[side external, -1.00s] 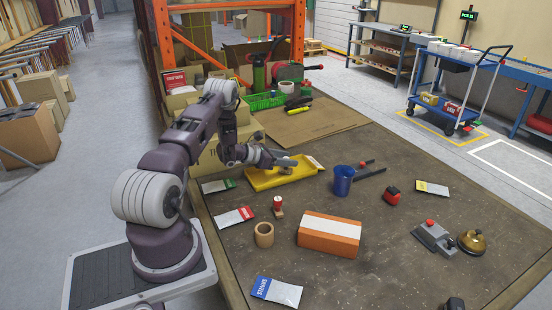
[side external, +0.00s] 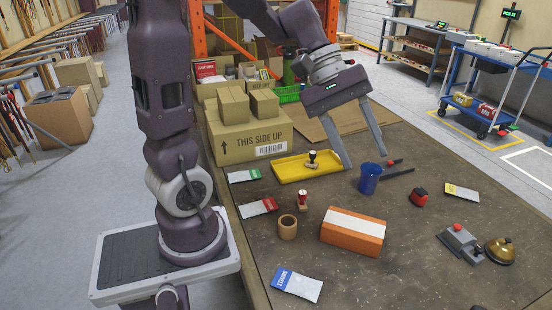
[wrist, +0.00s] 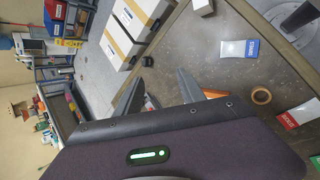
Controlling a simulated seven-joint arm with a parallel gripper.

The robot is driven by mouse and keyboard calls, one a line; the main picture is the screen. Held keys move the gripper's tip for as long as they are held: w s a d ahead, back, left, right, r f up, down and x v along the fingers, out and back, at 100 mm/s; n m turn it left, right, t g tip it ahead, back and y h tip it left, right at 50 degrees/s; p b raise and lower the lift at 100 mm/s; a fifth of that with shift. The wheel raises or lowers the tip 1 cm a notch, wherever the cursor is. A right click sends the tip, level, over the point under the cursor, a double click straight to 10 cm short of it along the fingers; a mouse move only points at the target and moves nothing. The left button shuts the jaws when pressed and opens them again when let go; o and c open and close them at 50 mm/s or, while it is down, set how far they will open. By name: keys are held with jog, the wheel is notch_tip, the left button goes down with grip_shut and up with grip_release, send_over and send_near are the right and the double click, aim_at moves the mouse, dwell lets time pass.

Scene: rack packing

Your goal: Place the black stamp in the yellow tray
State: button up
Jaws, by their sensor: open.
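The yellow tray (side external: 288,172) lies on the table near its far left part, in front of the cardboard boxes. The black stamp (side external: 312,158) stands in the yellow tray, toward its right side, with its dark knob up. My gripper (side external: 364,160) is raised to the right of the tray, its two fingers wide apart with nothing between them. It is apart from the stamp. In the wrist view my open gripper (wrist: 172,85) points across the table, and I make out neither the tray nor the black stamp there.
A red-handled stamp (side external: 302,200), a wooden ring (side external: 288,227) and an orange-white box (side external: 353,231) sit in front of the tray. A blue cup (side external: 369,179) stands below my gripper. Stacked cardboard boxes (side external: 250,137) stand behind the tray. The table's front middle is mostly clear.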

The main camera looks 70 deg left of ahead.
jog(key=s+m+t+y, duration=0.2)
jog(key=s+m+y, duration=0.4)
jog(key=s+m, duration=0.5)
jog(key=s, duration=0.4)
jog(key=shift+s+r+t+y, duration=0.15)
jog(key=shift+r+t+y, duration=0.15)
jog(key=shift+y, duration=0.1)
